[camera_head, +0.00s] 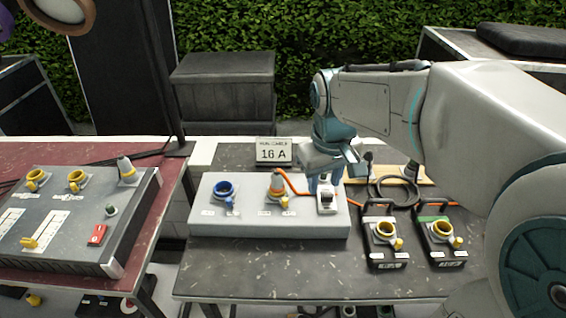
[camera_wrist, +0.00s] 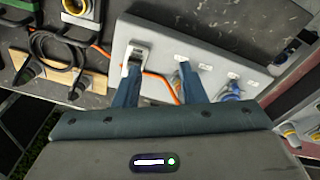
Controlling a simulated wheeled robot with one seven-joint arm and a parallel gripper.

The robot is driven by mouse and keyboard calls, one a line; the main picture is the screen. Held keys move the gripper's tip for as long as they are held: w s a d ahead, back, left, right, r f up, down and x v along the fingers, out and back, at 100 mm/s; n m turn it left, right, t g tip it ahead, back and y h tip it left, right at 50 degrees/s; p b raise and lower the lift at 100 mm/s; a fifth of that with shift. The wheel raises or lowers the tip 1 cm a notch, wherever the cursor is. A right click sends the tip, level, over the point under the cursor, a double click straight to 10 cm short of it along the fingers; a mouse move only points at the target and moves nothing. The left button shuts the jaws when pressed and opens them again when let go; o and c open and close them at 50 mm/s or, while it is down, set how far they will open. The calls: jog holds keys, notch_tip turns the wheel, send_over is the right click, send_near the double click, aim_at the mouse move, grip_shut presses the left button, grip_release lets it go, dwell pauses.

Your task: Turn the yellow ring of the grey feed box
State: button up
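The light grey box (camera_head: 255,228) lies on the middle table. It carries a blue socket (camera_head: 225,190), a grey plug (camera_head: 276,182) with an orange-yellow ring (camera_head: 276,197) at its base, and a white switch unit (camera_head: 327,204) at the right end. My gripper (camera_head: 325,182) is above the right end of this box, by the switch unit and right of the plug. In the wrist view my gripper (camera_wrist: 157,77) has its two fingers wide apart with nothing between them. One finger reaches over the switch unit (camera_wrist: 134,58); the other largely hides the plug.
An orange cable (camera_head: 295,188) runs from the plug behind the switch unit. Two black boxes with yellow sockets (camera_head: 385,230) (camera_head: 440,231) stand at right. A darker grey panel (camera_head: 70,225) with yellow sockets is on the left table. A "16 A" sign (camera_head: 274,151) stands behind.

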aim_at(284, 199)
jog(key=w+a+f+n+g, duration=0.1)
jog(key=w+a+n, duration=0.3)
jog(key=w+a, duration=0.45)
jog(key=f, duration=0.9)
jog(key=f+p, duration=0.1)
jog(key=f, duration=0.4)
jog(key=shift+w+d, duration=0.3)
jog(key=shift+w, duration=0.05)
